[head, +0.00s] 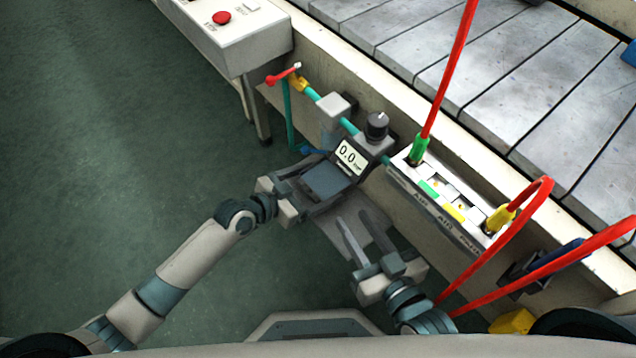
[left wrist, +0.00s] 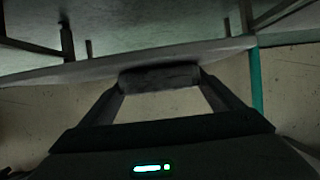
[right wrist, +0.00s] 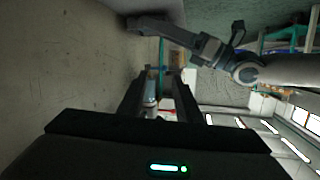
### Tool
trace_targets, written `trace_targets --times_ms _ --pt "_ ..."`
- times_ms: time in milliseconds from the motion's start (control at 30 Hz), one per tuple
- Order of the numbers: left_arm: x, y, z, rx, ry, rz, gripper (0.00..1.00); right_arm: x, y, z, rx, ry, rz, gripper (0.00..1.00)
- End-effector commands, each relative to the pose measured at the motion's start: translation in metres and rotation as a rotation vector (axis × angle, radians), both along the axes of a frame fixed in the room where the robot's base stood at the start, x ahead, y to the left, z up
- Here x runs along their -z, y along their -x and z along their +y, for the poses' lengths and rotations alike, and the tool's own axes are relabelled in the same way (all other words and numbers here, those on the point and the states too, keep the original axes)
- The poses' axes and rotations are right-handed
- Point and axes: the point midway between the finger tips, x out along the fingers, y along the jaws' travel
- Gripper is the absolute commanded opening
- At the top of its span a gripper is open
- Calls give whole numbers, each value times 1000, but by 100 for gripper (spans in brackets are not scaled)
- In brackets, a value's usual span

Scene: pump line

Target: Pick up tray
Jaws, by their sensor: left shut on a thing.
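My left gripper (head: 325,178) has its fingers on both sides of a blue-grey flat-topped block just below the 0.0 display (head: 350,156). In the left wrist view, the fingers close on a dark block (left wrist: 160,77). I cannot tell whether this block is the tray or part of the display unit. A pale grey flat plate (head: 345,244), perhaps the tray, lies lower down, partly hidden by my right gripper (head: 352,217). My right gripper is open, its fingers apart with nothing between them; the right wrist view shows the same gap (right wrist: 160,95).
A conveyor (head: 480,80) runs along the upper right. A manifold (head: 445,208) with red hoses (head: 447,75) stands right of the grippers. A grey box with a red button (head: 221,18) is at the top left. Green floor (head: 110,150) is clear on the left.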

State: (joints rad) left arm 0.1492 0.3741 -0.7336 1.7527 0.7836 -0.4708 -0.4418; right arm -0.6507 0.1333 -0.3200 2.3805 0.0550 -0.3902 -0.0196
Motion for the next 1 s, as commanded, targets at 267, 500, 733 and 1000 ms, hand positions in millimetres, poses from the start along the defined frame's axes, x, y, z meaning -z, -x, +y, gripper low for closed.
trace_targets --times_ms 267,500,733,1000 --pt "-24 -1 0 0 1 -4 53 22 7 -7 0 37 130 31" --pt "-50 17 2 2 1 0 53 51 25 -20 -3 88 325 31" --pt "-74 57 7 1 2 1 53 77 52 -36 -3 140 529 31" --pt "-99 100 12 1 1 0 53 87 63 -49 7 190 623 31"
